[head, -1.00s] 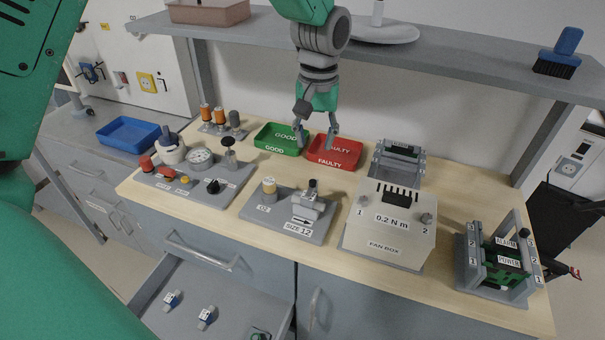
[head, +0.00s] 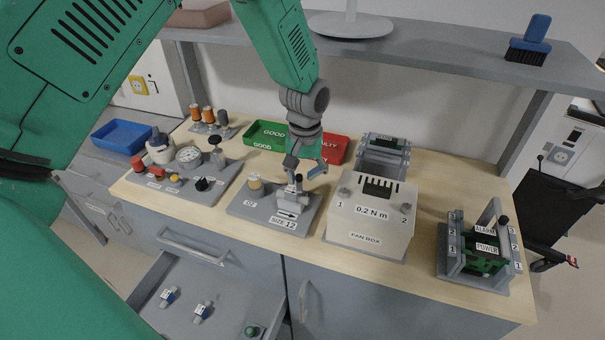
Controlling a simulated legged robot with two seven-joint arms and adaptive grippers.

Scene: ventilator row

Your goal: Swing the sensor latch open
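The O2 sensor plate (head: 245,205) is a grey board on the wooden bench. It carries a tan-topped cylinder (head: 255,187) marked O2 and a grey latch block (head: 292,202) with a small upright dark-topped post, beside a "SIZE 12" label (head: 284,222). My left gripper (head: 304,178) is right above the latch block, pointing down with its fingers apart. One finger is close to the post; I cannot tell whether they touch. The gripper partly hides the top of the latch. My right gripper is not in view.
The white fan box (head: 370,235) stands close to the right of the plate. Green (head: 262,136) and red (head: 335,150) trays lie behind. A gauge board (head: 205,193) is at left. An open drawer (head: 235,300) is below, and a shelf (head: 430,48) overhangs the back.

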